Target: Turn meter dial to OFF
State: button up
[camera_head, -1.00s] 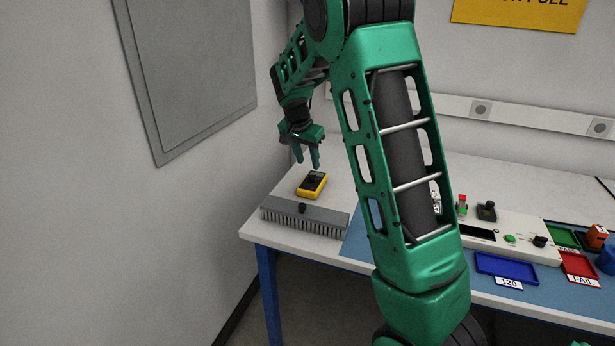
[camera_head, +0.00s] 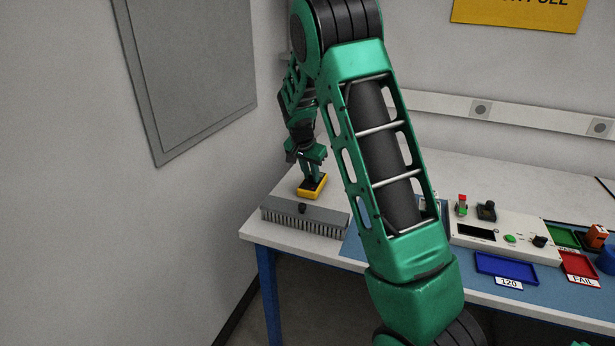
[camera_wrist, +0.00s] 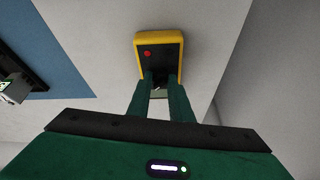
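The meter (camera_head: 312,193) is yellow with a dark face and lies on the left part of the white bench. In the wrist view the meter (camera_wrist: 158,54) shows a red spot on its face. My gripper (camera_head: 313,181) points down at the meter, with its fingertips at the face. In the wrist view the two green fingers of my gripper (camera_wrist: 161,80) stand a little apart, with a narrow gap between them. The fingertips cover the part of the face where they reach it. The dial and its setting cannot be made out, nor whether the fingers touch it.
A grey brush-like strip (camera_head: 305,216) lies along the bench edge in front of the meter. A blue mat (camera_head: 357,243) starts to its right. A control box (camera_head: 500,234), a blue tray (camera_head: 505,268) and a red tray (camera_head: 578,265) stand farther right. A wall is close on the left.

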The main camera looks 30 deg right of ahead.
grip_shut()
jog(key=shift+a, duration=0.35)
jog(key=shift+d, duration=0.3)
